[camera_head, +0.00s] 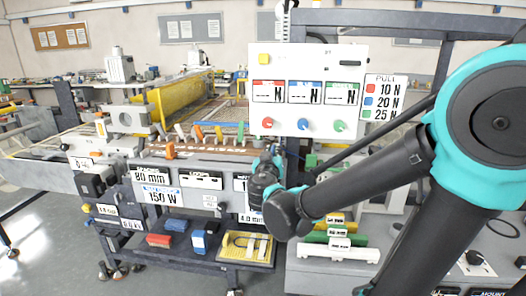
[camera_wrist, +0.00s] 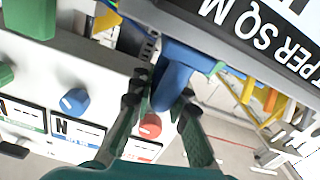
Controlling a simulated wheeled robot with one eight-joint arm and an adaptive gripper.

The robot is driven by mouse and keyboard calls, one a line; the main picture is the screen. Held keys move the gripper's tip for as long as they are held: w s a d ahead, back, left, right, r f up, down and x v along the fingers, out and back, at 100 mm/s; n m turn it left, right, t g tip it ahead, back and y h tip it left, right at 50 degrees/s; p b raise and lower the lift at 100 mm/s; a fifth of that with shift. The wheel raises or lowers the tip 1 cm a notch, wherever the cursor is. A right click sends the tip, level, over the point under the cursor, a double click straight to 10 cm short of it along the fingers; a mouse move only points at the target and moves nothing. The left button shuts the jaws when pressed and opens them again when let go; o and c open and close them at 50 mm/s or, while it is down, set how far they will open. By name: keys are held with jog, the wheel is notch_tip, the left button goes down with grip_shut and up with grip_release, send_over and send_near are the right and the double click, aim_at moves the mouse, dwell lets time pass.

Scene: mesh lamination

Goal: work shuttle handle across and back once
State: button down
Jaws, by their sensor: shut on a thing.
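The shuttle handle (camera_wrist: 174,74) shows in the wrist view as a blue, rounded grip between my two fingers. My gripper (camera_wrist: 160,97) is shut on it, one finger on each side. In the head view my gripper (camera_head: 266,178) is at the front of the machine, near the right end of its panel, and hides most or all of the handle. The machine's long bed (camera_head: 205,150) runs left from there, with orange, blue and pale levers along it.
A white panel (camera_head: 308,60) with red, blue and green knobs stands close behind and right of my gripper. A yellow tray (camera_head: 238,246) and coloured blocks lie on the lower shelf. Labelled front plates (camera_head: 161,194) sit left of my gripper.

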jog(key=shift+d, duration=0.25)
jog(key=c, duration=1.5)
grip_release()
jog(key=shift+d, duration=0.1)
jog(key=s, duration=0.4)
jog(key=s+a, duration=0.1)
jog(key=s, duration=0.7)
jog(key=shift+a, duration=0.4)
